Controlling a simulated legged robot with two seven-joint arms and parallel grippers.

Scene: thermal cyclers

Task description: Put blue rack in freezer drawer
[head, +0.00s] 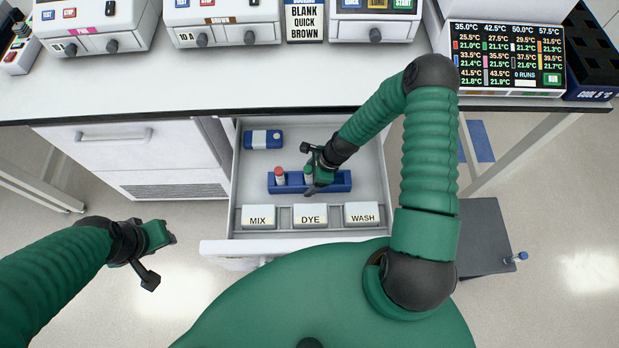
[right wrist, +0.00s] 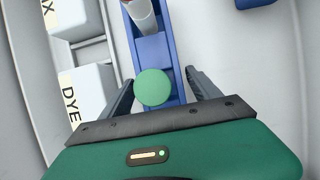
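A long blue rack (head: 340,182) lies inside the open drawer (head: 225,247). It holds a red-capped tube (head: 279,172) at its left part and a green-capped tube (right wrist: 153,87). My right gripper (head: 312,172) is over the rack's middle. In the right wrist view the right gripper (right wrist: 160,78) has its fingers apart, one on each side of the rack and the green cap. Whether the fingers touch the rack is unclear. My left gripper (head: 158,262) is open and empty, left of the drawer over the floor.
Containers labelled MIX (head: 258,217), DYE (head: 310,216) and WASH (head: 361,213) line the drawer's front. A small blue and white item (head: 263,139) lies at its back left. The bench (head: 200,80) with machines overhangs the drawer. A closed cabinet drawer (head: 125,145) is at left.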

